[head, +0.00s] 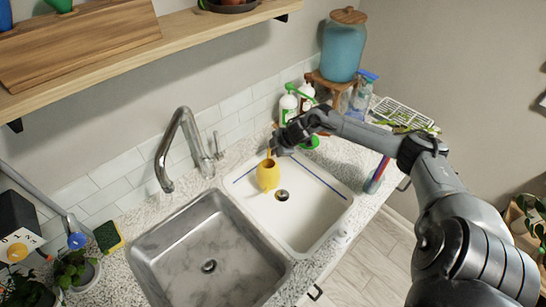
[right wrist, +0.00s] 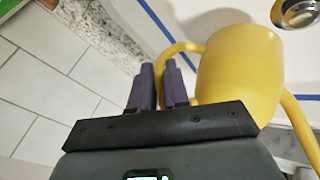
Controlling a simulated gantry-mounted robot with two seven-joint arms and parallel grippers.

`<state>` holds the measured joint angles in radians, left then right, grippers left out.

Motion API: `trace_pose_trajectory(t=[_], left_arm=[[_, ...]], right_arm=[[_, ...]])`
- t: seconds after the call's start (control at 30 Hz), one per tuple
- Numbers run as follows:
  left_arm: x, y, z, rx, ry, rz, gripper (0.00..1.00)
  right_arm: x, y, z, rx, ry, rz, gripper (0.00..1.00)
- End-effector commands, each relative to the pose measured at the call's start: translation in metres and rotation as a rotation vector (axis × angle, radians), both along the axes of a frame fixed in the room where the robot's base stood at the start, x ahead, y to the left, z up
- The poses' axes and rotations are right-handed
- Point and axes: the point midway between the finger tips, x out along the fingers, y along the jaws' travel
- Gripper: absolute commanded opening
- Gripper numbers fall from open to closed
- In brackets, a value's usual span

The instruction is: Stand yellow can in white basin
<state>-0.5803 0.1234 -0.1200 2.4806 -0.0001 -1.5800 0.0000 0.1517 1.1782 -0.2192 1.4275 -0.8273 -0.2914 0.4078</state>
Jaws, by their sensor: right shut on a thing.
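The yellow can (head: 268,176) is a small watering can. It appears within the back left part of the white basin (head: 318,207), beside the drain; I cannot tell whether its bottom touches the basin floor. My right gripper (head: 279,148) is at the can's back. In the right wrist view, my right gripper's purple fingers (right wrist: 159,88) are shut on the thin curved handle of the yellow can (right wrist: 238,68), with the can's body to the right. The white basin (right wrist: 207,22) lies beyond. My left gripper is not in view.
A grey metal sink (head: 180,262) lies left of the basin, with a curved faucet (head: 181,135) behind. White bottles (head: 288,106), a blue jar (head: 343,48) on a wooden stand and a wire rack (head: 402,112) crowd the back right. A shelf (head: 130,55) overhangs the left.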

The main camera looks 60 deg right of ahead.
Motion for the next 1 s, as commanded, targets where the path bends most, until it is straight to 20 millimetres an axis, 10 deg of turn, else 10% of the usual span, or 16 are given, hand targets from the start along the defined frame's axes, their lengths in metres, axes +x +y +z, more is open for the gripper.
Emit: trace_pose_trajectory(t=[0.77,0.8,1.0], left_arm=[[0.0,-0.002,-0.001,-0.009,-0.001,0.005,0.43],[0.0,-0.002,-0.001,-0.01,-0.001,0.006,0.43],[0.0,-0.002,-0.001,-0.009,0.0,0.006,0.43]], right_arm=[[0.0,0.0,-0.042,0.001,0.0,-0.001,0.0],[0.0,0.0,-0.042,0.0,0.0,0.0,0.18],[0.0,0.0,-0.042,0.0,0.0,0.0,0.42]])
